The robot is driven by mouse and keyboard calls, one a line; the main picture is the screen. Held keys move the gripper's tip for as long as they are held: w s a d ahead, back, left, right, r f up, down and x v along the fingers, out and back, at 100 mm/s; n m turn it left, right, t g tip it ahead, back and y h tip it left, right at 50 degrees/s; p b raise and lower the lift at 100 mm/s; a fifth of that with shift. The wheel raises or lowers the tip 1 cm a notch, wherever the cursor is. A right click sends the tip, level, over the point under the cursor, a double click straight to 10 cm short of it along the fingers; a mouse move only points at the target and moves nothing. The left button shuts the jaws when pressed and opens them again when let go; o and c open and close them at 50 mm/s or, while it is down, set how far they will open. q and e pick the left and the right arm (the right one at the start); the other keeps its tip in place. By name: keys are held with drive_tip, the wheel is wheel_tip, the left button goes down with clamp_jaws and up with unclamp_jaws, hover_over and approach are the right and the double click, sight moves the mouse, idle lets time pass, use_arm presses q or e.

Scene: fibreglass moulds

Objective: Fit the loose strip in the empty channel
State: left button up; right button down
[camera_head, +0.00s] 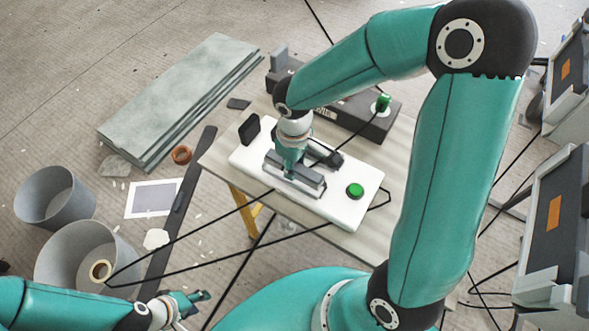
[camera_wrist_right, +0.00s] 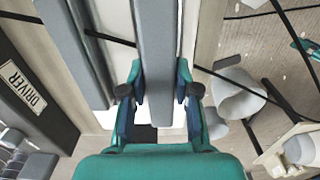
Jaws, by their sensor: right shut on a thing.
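A white mould block (camera_head: 240,157) lies on the table, with a round green button (camera_head: 355,190) towards its right end. My right gripper (camera_head: 290,174) is over the middle of the block and shut on a long grey strip. In the right wrist view the strip (camera_wrist_right: 157,50) runs lengthwise between the fingers of the right gripper (camera_wrist_right: 160,92). A second grey strip (camera_wrist_right: 72,50) lies parallel to it on the left. The empty channel is not clearly visible; I cannot tell if the held strip touches the block. My left gripper (camera_head: 190,303) is at lower left, away from the table; its jaw opening is unclear.
A dark box (camera_head: 375,125) labelled DRIVER stands behind the block on the table (camera_head: 378,242). Black cables cross near the table's left side. Two grey bins (camera_head: 55,197), stacked grey-green boards (camera_head: 180,95) and scraps lie on the floor at left.

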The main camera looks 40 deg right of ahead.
wheel_tip(320, 180, down, 2)
drive_tip(key=shift+f, duration=0.25)
drive_tip(key=shift+s, duration=0.15)
drive_tip(key=shift+s+a+f+b, duration=0.1)
drive_tip(key=shift+s+f+b, duration=0.2)
drive_tip(key=shift+f+b, duration=0.55)
drive_tip(key=c, duration=1.2)
unclamp_jaws()
drive_tip(key=shift+r, duration=0.1)
drive_tip(key=o, duration=0.3)
drive_tip(key=shift+w, duration=0.15)
drive_tip(key=shift+o, duration=0.3)
drive_tip(key=shift+w+f, duration=0.25)
drive_tip(key=shift+f, duration=0.05)
drive_tip(key=shift+s+r, duration=0.1)
drive_tip(key=shift+r, duration=0.2)
